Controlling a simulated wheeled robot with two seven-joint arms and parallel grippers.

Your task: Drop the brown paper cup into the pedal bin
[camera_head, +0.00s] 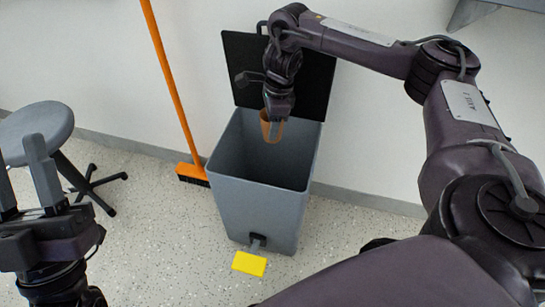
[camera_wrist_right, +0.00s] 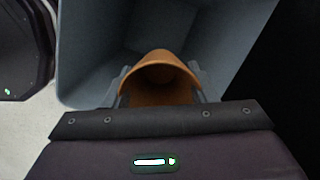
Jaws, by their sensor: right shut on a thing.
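The brown paper cup (camera_head: 265,125) is held in my right gripper (camera_head: 273,121), above the back part of the bin's opening. In the right wrist view the cup (camera_wrist_right: 160,75) sits between the two fingers (camera_wrist_right: 160,88), with the bin's inside beyond it. The grey pedal bin (camera_head: 258,205) stands on the floor with its black lid (camera_head: 310,85) raised against the wall. Its yellow pedal (camera_head: 249,263) is at the front. My left gripper (camera_head: 38,175) is at the left edge of the head view, empty, its fingers apart.
An orange broom (camera_head: 172,80) leans on the wall left of the bin, its head on the floor. A grey stool (camera_head: 40,125) stands at the far left. A grey edge of something (camera_head: 470,12) shows at the top right.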

